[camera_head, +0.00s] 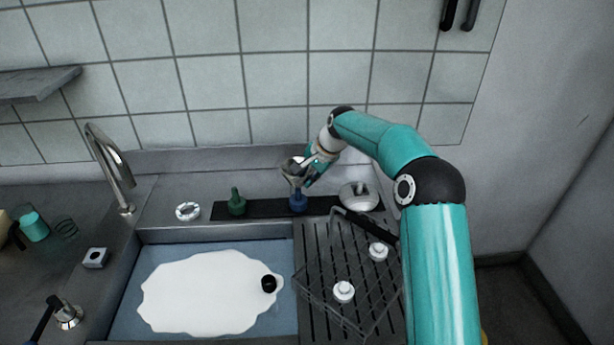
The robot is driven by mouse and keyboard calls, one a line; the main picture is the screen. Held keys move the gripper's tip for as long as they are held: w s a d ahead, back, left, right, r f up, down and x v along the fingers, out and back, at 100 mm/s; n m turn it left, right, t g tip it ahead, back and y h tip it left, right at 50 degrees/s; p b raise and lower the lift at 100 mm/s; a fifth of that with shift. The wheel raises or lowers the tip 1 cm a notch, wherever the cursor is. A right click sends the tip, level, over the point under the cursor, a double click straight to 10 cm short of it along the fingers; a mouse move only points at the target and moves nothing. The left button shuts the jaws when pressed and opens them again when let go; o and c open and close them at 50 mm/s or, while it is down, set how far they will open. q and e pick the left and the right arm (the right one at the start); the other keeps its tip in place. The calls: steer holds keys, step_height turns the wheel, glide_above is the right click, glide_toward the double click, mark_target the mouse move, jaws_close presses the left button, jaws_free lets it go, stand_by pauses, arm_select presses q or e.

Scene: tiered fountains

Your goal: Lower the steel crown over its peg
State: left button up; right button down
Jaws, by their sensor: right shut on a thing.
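The steel crown (292,168) is a small grey metallic piece that flares toward its top. My right gripper (304,168) is shut on it, with the arm coming in from the right. The crown is directly above the blue peg (298,203) in this view. A small gap or contact between them cannot be told. The blue peg stands on a dark bar (267,208) behind the basin, with a green peg (237,203) to its left. The fingers partly hide the crown. My left gripper is not in view.
A pale ring (188,211) lies left of the bar, and a domed steel piece (358,197) sits at its right end. A tall tap (112,165) stands left. In front are a foamy basin (125,318) and a slotted drainboard (318,262) with white knobs.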

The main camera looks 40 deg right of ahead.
steer(key=b, duration=0.3)
glide_above(302, 202)
steer(key=s, duration=0.2)
steer(key=shift+w+d+f, duration=0.15)
steer(key=shift+d+f, duration=0.05)
steer(key=shift+f, duration=1.15)
steer(key=shift+w+d+f, duration=0.1)
steer(key=shift+d+f, duration=0.05)
steer(key=shift+f, duration=1.15)
steer(key=shift+s+a+f+b, duration=0.15)
steer(key=shift+s+f+b, duration=0.2)
steer(key=shift+f, duration=0.25)
steer(key=c, duration=1)
jaws_free()
steer(key=shift+o, duration=0.2)
steer(key=shift+w+f, duration=0.2)
steer(key=shift+w, duration=0.05)
steer(key=shift+s+r, duration=0.1)
steer(key=shift+r, duration=0.1)
steer(key=p+v, duration=0.2)
steer(key=v, duration=0.5)
steer(key=shift+p, duration=0.35)
